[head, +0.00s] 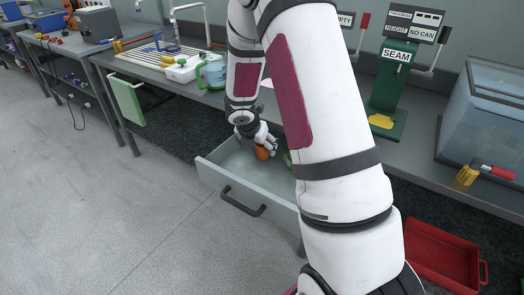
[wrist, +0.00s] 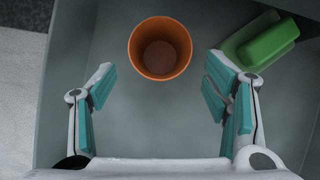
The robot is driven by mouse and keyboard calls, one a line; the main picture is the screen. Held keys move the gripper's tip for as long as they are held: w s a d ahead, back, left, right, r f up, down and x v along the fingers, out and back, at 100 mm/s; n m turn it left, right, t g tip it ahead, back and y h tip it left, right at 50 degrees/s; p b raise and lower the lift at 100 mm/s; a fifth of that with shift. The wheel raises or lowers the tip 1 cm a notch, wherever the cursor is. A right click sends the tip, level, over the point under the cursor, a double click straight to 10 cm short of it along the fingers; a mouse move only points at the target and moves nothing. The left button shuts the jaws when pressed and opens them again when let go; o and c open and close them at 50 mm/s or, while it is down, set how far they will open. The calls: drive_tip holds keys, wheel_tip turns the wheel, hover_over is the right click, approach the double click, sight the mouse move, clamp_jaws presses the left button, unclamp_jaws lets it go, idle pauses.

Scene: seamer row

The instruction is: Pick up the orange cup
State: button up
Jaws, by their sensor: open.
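The orange cup (wrist: 160,48) stands upright inside an open drawer (wrist: 116,140), its mouth facing the camera in the wrist view. It looks empty. In the head view the cup (head: 263,152) is partly hidden by my gripper (head: 268,143). In the wrist view my gripper (wrist: 158,88) is open, with one teal-padded finger to the left of the cup and one to the right. The cup lies at and just beyond the fingertips and does not appear to touch either finger.
A green object (wrist: 260,41) lies in the drawer close to my right finger. The drawer's handle (head: 243,201) faces the open floor. A red tray (head: 440,255) is at lower right. The bench above holds a green seamer (head: 390,88) and a clear tank (head: 487,112).

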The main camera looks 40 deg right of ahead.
drive_tip(key=x, duration=0.2)
drive_tip(key=b+x, duration=0.1)
drive_tip(key=x, duration=0.2)
drive_tip(key=shift+w+d+b, duration=0.25)
drive_tip(key=shift+d+b, duration=0.05)
drive_tip(key=shift+r, duration=0.1)
drive_tip(key=c, duration=1)
drive_tip(key=shift+c, duration=0.2)
